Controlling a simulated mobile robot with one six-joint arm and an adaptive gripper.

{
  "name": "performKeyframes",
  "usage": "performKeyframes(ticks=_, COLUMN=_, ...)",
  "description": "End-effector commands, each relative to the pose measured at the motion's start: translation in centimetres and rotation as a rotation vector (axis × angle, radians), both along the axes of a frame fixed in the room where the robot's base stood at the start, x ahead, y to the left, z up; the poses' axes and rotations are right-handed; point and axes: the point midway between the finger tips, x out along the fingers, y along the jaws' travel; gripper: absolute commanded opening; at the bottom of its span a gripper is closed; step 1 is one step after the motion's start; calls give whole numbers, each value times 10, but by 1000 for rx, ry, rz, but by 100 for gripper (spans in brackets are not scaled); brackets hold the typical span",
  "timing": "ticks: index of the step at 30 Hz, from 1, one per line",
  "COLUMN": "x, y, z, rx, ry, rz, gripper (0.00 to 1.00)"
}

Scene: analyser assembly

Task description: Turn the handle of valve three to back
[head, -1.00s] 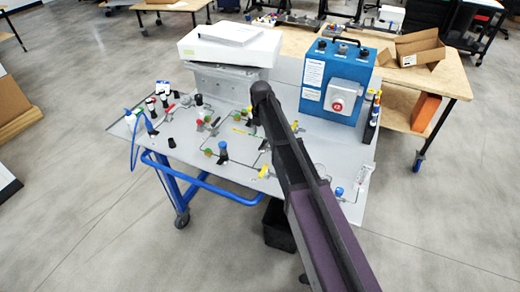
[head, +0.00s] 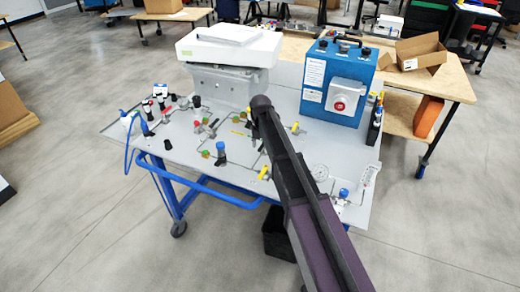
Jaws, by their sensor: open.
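The grey cart panel (head: 180,152) carries several small valves joined by thin lines. Valves with red handles (head: 197,124) sit left of centre, and a black-handled one (head: 168,145) is near the front left. A yellow handle (head: 264,173) shows just left of my arm, and another yellow handle (head: 295,128) is to its right. No number can be read, so I cannot tell which is valve three or how its handle points. My dark arm reaches from the lower right over the panel and hides part of it. My gripper cannot be made out.
A blue case (head: 335,82) with a red knob stands at the back right of the panel. A white box (head: 230,47) rests on a grey block at the back. A blue rail (head: 205,190) runs along the front.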

Motion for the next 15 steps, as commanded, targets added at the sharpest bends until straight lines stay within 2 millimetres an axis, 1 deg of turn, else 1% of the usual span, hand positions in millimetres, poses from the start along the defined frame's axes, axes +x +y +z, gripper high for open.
performKeyframes(ticks=3, x=0, y=0, z=-3, rx=0, ry=0, rz=0, gripper=57)
performKeyframes(ticks=12, x=0, y=1, z=-3, rx=0, ry=0, rz=1, gripper=57)
performKeyframes(ticks=13, x=0, y=1, z=-3, rx=0, ry=0, rz=1, gripper=54)
performKeyframes(ticks=14, x=0, y=1, z=-3, rx=0, ry=0, rz=1, gripper=45)
performKeyframes(ticks=15, x=0, y=1, z=-3, rx=0, ry=0, rz=1, gripper=33)
